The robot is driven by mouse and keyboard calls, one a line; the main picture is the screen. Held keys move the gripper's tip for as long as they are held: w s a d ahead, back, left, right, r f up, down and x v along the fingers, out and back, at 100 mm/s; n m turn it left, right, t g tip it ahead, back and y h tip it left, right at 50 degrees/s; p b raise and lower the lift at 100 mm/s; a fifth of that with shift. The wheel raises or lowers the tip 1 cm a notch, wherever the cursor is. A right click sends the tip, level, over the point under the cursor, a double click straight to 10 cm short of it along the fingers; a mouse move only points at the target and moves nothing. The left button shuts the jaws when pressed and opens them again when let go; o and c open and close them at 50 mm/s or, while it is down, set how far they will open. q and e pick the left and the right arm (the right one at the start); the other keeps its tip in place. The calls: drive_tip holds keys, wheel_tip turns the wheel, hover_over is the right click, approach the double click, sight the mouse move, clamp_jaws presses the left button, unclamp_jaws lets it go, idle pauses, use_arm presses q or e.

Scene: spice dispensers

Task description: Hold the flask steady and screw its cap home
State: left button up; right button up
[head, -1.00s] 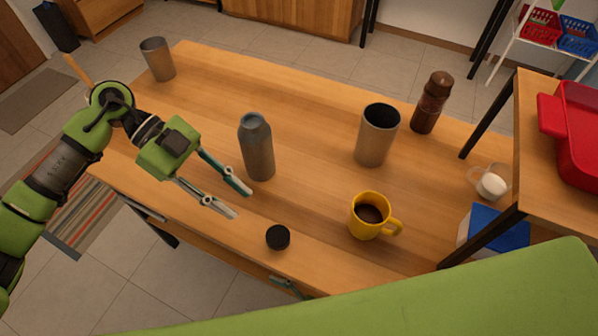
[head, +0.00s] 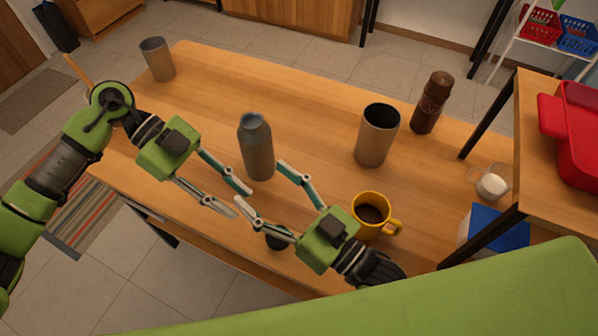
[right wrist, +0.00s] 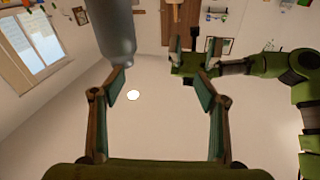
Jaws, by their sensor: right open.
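The grey-blue flask (head: 257,150) stands upright near the middle of the table; it also shows at the top of the right wrist view (right wrist: 115,28). A small black round cap (head: 277,241) lies on the table near the front edge, partly hidden by my right gripper. My left gripper (head: 242,201) is open and empty, in front and to the left of the flask, apart from it. My right gripper (head: 262,184) is open and empty, above the cap, its fingers pointing left toward the flask's lower front. In the right wrist view its fingers (right wrist: 160,83) are spread wide.
A yellow mug (head: 371,208) with dark contents is close behind my right gripper. A steel tumbler (head: 373,145) and a brown grinder (head: 431,103) stand at right. A grey cup (head: 157,60) stands at far left. The table (head: 215,85) is clear behind the flask.

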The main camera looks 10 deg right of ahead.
sight(254, 135)
drive_tip(key=w+d+f+h, duration=0.1)
drive_tip(key=w+d+h, duration=0.15)
drive_tip(key=d, duration=0.35)
drive_tip(key=x, duration=1.3)
drive_tip(key=shift+w, duration=0.35)
drive_tip(key=c, duration=1.5)
drive_tip(key=shift+o, duration=0.2)
